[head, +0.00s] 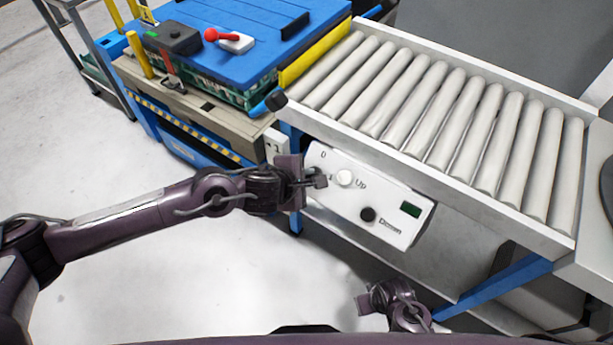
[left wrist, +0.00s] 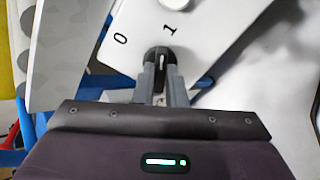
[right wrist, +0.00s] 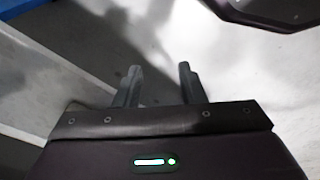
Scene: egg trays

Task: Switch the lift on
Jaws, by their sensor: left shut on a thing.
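The lift's white control panel (head: 330,158) is fixed to the side of the roller conveyor. In the left wrist view the panel (left wrist: 200,45) shows the marks 0 and 1 above a black rotary switch (left wrist: 160,56). My left gripper (head: 318,181) is at the panel's left end, its fingers shut on the switch from both sides (left wrist: 161,75). A pale line shows on the switch; I cannot tell which mark it points to. My right gripper (right wrist: 160,70) is open and empty, low over the floor; it also shows in the head view (head: 366,299).
The panel also has a white Up button (head: 344,178), a black Down button (head: 367,214) and a small dark green display (head: 410,210). The roller conveyor (head: 430,100) is empty. A cart with a blue top (head: 270,22) stands at its far left end.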

